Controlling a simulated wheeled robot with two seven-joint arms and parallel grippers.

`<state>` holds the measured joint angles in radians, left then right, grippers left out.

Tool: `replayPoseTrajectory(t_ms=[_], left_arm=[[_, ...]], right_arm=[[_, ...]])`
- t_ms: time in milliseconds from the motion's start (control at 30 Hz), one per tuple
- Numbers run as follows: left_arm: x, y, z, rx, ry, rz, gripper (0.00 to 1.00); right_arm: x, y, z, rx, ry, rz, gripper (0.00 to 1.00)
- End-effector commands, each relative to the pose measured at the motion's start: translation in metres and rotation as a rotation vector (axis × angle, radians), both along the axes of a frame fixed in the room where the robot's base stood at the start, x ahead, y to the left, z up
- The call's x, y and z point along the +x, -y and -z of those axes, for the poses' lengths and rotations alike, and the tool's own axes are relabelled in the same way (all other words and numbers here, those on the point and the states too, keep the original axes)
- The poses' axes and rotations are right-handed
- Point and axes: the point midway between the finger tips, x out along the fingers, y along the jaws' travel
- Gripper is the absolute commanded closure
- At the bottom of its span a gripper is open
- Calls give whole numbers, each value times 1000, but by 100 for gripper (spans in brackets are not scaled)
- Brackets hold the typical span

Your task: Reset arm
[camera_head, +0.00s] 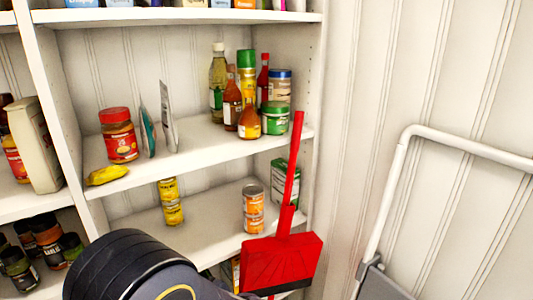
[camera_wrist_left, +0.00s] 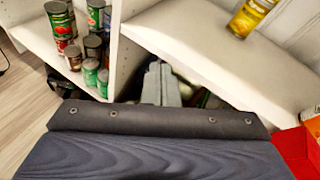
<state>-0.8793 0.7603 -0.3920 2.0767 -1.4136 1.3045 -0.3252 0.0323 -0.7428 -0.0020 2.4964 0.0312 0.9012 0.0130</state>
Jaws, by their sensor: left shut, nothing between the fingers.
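The task names no object, only my arm. A dark rounded link of my arm (camera_head: 140,268) shows at the bottom of the head view, in front of the lower shelves; its gripper is hidden there. In the left wrist view, the dark front of my left gripper (camera_wrist_left: 160,118), with several screws, fills the lower part. It is shut and empty, in front of the shelving. My right gripper is in neither view.
The middle shelf (camera_head: 195,150) holds a jar (camera_head: 119,135), bottles and a yellow packet (camera_head: 107,175). Cans (camera_head: 253,209) stand below. A white metal frame (camera_head: 400,150) stands at the right.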

Motion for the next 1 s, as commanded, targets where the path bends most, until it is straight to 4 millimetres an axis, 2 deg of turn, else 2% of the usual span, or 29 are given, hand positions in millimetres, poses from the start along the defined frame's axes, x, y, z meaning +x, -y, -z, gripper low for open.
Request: replayPoseTrajectory(t_ms=[33,167,300,367,500,633,800,1000], left_arm=[[-9,-13,-4,-69,-2,-61,100],[-38,-40,-4,-267,-3,-240,100],[-84,-65,-9,-570,26,-514,100],[-107,-70,-13,-724,52,-649,100],[-153,-66,-29,-1071,146,-948,100],[-183,-52,-54,-1383,274,-1196,100],[-202,-33,-91,-1731,466,-1435,100],[-209,-20,-118,-1959,614,-1563,100]], right_arm=[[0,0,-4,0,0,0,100],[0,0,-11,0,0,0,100],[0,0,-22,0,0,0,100],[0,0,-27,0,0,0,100],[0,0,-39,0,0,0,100],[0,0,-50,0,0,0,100],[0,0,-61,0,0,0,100],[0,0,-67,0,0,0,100]])
